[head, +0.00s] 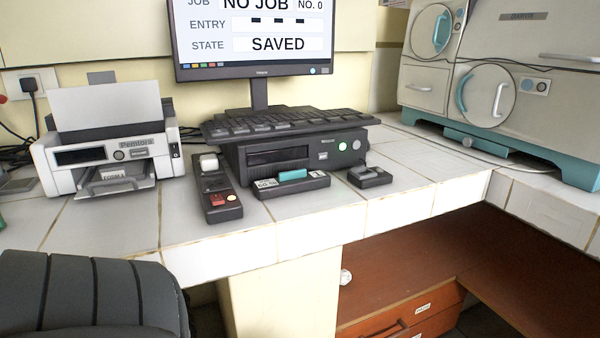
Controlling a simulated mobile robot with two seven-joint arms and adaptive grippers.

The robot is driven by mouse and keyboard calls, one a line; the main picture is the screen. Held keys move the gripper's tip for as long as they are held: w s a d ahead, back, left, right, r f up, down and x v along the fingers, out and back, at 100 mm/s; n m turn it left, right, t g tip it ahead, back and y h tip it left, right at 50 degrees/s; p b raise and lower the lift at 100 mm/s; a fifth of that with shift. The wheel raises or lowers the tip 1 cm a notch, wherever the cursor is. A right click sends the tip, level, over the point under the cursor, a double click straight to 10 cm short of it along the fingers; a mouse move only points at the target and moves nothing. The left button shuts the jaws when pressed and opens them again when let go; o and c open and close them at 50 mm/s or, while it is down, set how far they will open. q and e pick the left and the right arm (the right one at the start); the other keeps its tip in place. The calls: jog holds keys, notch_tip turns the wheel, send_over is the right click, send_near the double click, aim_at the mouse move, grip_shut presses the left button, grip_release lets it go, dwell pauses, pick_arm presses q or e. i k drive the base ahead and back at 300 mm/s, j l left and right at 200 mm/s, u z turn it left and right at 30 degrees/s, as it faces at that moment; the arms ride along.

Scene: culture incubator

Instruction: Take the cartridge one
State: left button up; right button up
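No item carries a readable "cartridge one" mark. A flat black piece (270,191) with a small white label lies on the tiled counter in front of the black drive box (290,154). A teal block (292,174) sits on top of it; I cannot tell whether they are one part. A smaller black piece (370,178) with a grey top lies to its right. The drive box has a dark front slot and a lit green button. Neither of my grippers is in view.
A black handheld device (216,190) with a paper roll lies left of the labelled piece. A white printer (108,150) stands further left. A keyboard (285,121) rests on the drive box, before a monitor (262,45). A dark ribbed chair back (85,300) stands at bottom left. Front counter tiles are clear.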

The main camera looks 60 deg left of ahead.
aim_at(294, 181)
jog(key=i+l+u, duration=0.15)
jog(key=i+u, duration=0.35)
jog(key=i+l+u, duration=0.2)
jog(key=u, duration=0.3)
jog(key=i+l+u, duration=0.25)
jog(key=l+u, duration=0.25)
jog(key=i+l+u, duration=0.15)
jog(key=l+u, duration=0.35)
